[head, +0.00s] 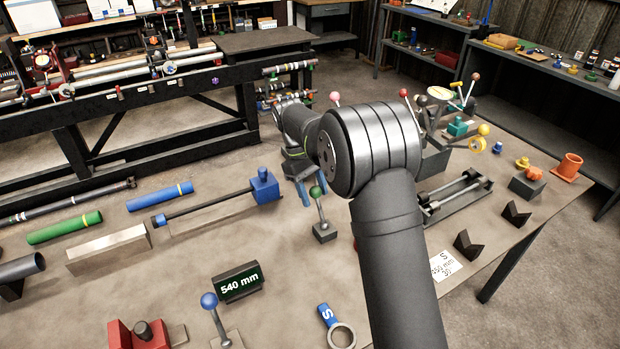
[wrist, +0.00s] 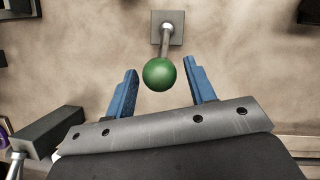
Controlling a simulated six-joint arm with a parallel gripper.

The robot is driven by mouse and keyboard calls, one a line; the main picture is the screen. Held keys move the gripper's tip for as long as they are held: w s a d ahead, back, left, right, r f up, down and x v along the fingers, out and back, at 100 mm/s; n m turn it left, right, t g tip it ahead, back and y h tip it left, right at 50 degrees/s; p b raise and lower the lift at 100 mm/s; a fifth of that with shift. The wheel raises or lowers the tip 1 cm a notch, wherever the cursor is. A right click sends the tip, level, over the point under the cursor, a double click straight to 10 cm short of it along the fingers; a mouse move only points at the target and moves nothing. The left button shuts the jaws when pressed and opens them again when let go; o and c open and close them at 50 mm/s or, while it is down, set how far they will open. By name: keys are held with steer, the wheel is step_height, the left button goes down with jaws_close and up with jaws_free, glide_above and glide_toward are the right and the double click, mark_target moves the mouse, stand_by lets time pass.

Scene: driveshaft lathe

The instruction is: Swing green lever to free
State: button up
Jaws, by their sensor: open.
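The green lever (head: 316,193) has a green ball knob on a thin metal rod, set in a small grey square base on the table. The rod leans slightly to the left of its base in the head view. My gripper (head: 303,192) is close to the knob, pointing down with blue fingers. In the wrist view, the green knob (wrist: 159,74) lies between the two open blue fingers of my gripper (wrist: 163,85), with gaps on both sides. The fingers do not touch the knob there. The lever's base (wrist: 167,27) shows ahead of the fingertips.
A blue-ended shaft gauge (head: 264,187) lies left of the lever. A blue-knobbed lever (head: 210,301) and a "540 mm" sign (head: 238,282) stand nearer the front. My arm hides part of the table to the right. Bare table surrounds the lever's base.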

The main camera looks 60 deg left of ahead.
steer(key=v, duration=1.1)
steer(key=shift+r, duration=0.25)
steer(key=shift+a, duration=0.1)
steer(key=shift+w+r, duration=0.1)
steer(key=c, duration=0.5)
steer(key=shift+w+d+r+n+g+y, duration=0.3)
steer(key=shift+w+d+r+n+y, duration=0.2)
steer(key=shift+d+r+n, duration=0.35)
jaws_close()
steer(key=w+d+r+n+g+y, duration=0.2)
steer(key=d+r+n+y, duration=0.6)
steer(key=d+n, duration=0.6)
steer(key=a+f, duration=0.3)
steer(key=f, duration=0.5)
steer(key=s+a+f+h, duration=0.1)
steer(key=a+f, duration=0.2)
steer(key=f, duration=0.6)
steer(key=shift+a+f+n, duration=0.25)
steer(key=shift+a+n, duration=0.15)
steer(key=shift+n, duration=0.05)
